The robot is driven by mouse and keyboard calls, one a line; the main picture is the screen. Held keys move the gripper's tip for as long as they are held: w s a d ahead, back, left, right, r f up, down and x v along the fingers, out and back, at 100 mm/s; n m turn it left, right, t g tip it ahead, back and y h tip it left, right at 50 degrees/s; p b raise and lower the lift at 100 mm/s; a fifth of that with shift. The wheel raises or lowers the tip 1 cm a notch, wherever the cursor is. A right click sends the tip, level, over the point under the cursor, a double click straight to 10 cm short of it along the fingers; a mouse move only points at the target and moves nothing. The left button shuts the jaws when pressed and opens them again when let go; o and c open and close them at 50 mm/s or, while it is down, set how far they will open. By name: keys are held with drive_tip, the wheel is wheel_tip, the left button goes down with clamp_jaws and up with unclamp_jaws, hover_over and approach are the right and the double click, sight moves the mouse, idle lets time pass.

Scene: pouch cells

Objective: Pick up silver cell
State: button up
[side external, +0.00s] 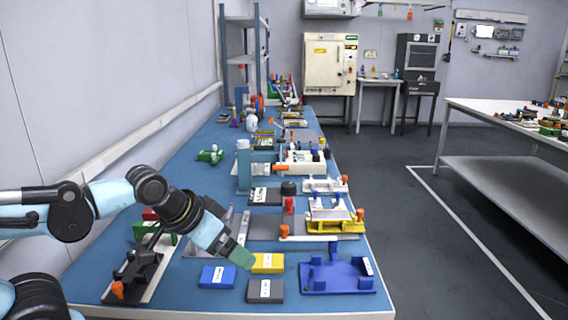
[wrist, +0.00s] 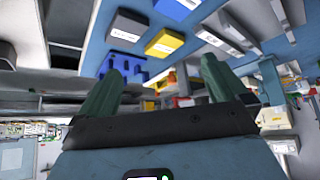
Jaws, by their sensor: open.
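Three flat labelled cells lie near the front of the blue bench: a grey one (side external: 260,297), a yellow one (side external: 267,269) and a blue one (side external: 211,283). The grey cell is the nearest match to silver among them. In the wrist view the grey cell (wrist: 120,25), yellow cell (wrist: 164,45) and blue cell (wrist: 177,9) show at the top, beyond the fingers. My gripper (side external: 242,257) is above the bench, close to the yellow and blue cells in the side view. Its green fingers (wrist: 157,85) are apart and empty.
A blue fixture (side external: 318,278) stands right of the cells, near the bench edge. A yellow fixture (side external: 346,226) carrying a silvery plate is behind it. A black clamp on a plate (side external: 140,270) stands to the left. Several tools crowd the bench farther back.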

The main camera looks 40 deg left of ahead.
drive_tip(key=shift+c, duration=1.2)
drive_tip(key=shift+w+r, duration=0.1)
drive_tip(key=w+a+r+m+g+h, duration=0.1)
drive_tip(key=w+r+m+g, duration=0.2)
drive_tip(key=w, duration=0.7)
drive_tip(key=w+a+r+m+h, duration=0.1)
drive_tip(key=w+r+m, duration=0.3)
drive_tip(key=w, duration=0.6)
drive_tip(key=m+g+h, duration=0.1)
drive_tip(key=m, duration=0.1)
approach(327, 214)
drive_tip(key=x, duration=0.7)
drive_tip(key=shift+d+f, duration=0.1)
drive_tip(key=shift+f, duration=0.1)
drive_tip(key=shift+c, duration=0.4)
drive_tip(key=c, duration=1)
